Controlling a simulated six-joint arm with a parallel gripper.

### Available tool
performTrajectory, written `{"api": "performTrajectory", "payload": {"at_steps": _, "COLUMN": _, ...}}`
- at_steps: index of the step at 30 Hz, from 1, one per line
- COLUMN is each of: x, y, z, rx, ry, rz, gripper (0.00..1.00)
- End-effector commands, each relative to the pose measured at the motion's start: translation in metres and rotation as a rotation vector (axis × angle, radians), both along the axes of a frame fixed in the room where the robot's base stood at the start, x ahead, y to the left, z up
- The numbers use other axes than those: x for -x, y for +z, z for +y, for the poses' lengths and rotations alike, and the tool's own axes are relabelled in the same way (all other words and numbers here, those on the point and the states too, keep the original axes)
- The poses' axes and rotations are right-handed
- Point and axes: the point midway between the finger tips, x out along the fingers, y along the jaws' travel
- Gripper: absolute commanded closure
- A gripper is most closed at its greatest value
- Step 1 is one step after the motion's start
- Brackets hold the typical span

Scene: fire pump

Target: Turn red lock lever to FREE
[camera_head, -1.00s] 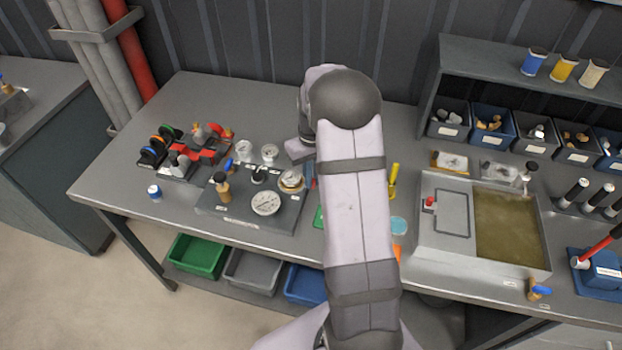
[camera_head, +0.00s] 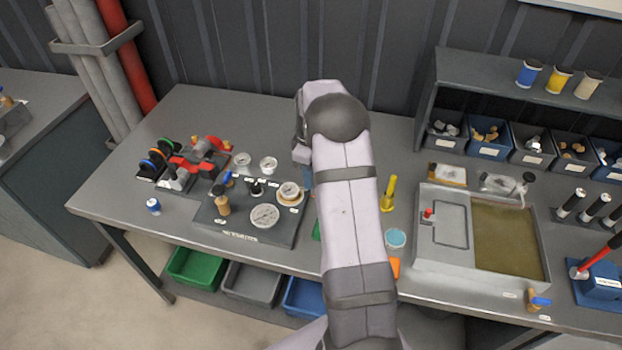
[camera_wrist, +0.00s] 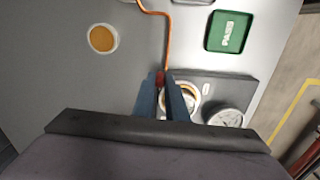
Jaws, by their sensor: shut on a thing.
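My gripper (camera_wrist: 161,88) has two blue fingers closed in the wrist view. In the head view my arm hides the red piece and most of the gripper. The panel (camera_head: 238,226) with its gauge (camera_head: 264,216) shows left of my arm. I cannot read any FREE marking.
An orange cord (camera_wrist: 166,40) runs up from near the fingertips in the wrist view. In the head view, a grey tray (camera_head: 440,262) stands to the right. Bare bench lies at the back left.

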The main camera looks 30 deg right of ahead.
Motion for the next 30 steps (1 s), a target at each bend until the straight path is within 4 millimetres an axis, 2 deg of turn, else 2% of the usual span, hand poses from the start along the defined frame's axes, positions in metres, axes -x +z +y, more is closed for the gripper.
{"api": "performTrajectory", "payload": {"at_steps": 17, "x": -0.0050, "y": 0.0019, "z": -0.0001, "rx": 0.002, "ry": 0.042, "rz": -0.007, "gripper": 1.00}}
{"api": "performTrajectory", "payload": {"at_steps": 18, "x": -0.0051, "y": 0.0020, "z": -0.0001, "rx": 0.001, "ry": 0.042, "rz": -0.008, "gripper": 0.83}}
{"api": "performTrajectory", "payload": {"at_steps": 20, "x": -0.0048, "y": 0.0018, "z": -0.0001, "rx": 0.002, "ry": 0.042, "rz": -0.007, "gripper": 0.69}}
{"api": "performTrajectory", "payload": {"at_steps": 30, "x": -0.0036, "y": 0.0017, "z": -0.0001, "rx": 0.001, "ry": 0.041, "rz": -0.003, "gripper": 0.68}}
